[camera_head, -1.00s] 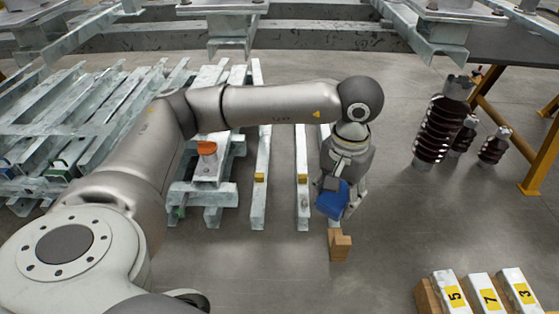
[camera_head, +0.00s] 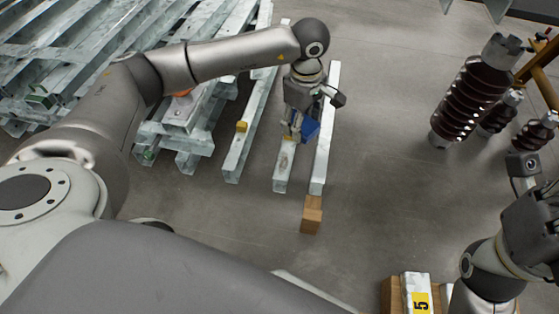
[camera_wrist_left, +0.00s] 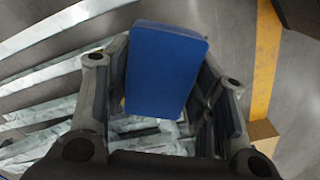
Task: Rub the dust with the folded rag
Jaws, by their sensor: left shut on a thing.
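The folded rag (camera_head: 310,130) is a blue block shape. It also shows in the left wrist view (camera_wrist_left: 165,70), between the fingers. My left gripper (camera_head: 302,126) is shut on it and points down over two pale metal beams (camera_head: 283,176). A faint brownish patch (camera_head: 286,152) shows on the left of these beams, just left of and below the rag; I cannot tell for sure that it is the dust. Whether the rag touches a beam cannot be told. My right gripper (camera_head: 524,166) is partly in view at the right edge; its fingers are not clear.
A wooden block (camera_head: 312,214) stands at the near end of the right beam (camera_head: 325,130). Stacked metal frames (camera_head: 90,40) fill the upper left. Brown ribbed insulators (camera_head: 470,95) stand at right. A numbered piece (camera_head: 416,290) lies at the bottom. Grey floor between is clear.

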